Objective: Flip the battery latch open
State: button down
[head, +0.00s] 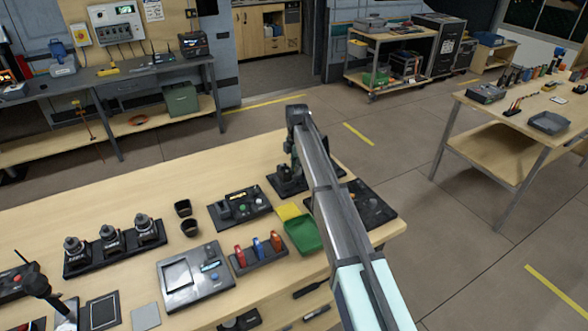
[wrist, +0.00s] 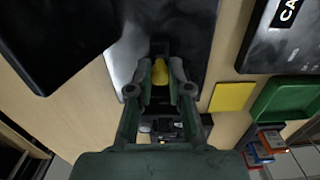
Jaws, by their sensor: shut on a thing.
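My gripper (wrist: 160,80) points down at a dark base plate (wrist: 130,50) on the workbench in the wrist view. Its two fingers are closed on a small yellow tab (wrist: 160,70), which looks like the battery latch, on a dark fitting. The tab's lower end and the fitting are partly hidden by the fingers, so the latch's angle cannot be told. In the head view my gripper (head: 290,172) is low over the bench's far right part, at a dark unit (head: 285,188). The tab itself cannot be made out there.
Beside the plate lie a yellow square (wrist: 232,97) and a green tray (wrist: 285,97), then a rack with red, blue and orange handles (head: 258,252). A black unit with buttons (head: 240,207) stands left of my gripper. Another dark panel (head: 370,205) lies to its right, partly behind my arm.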

jog(key=shift+w+d, duration=0.2)
jog(key=shift+d, duration=0.05)
jog(key=c, duration=1.1)
grip_release()
jog(key=shift+d, duration=0.1)
notch_tip(320, 180, up, 12)
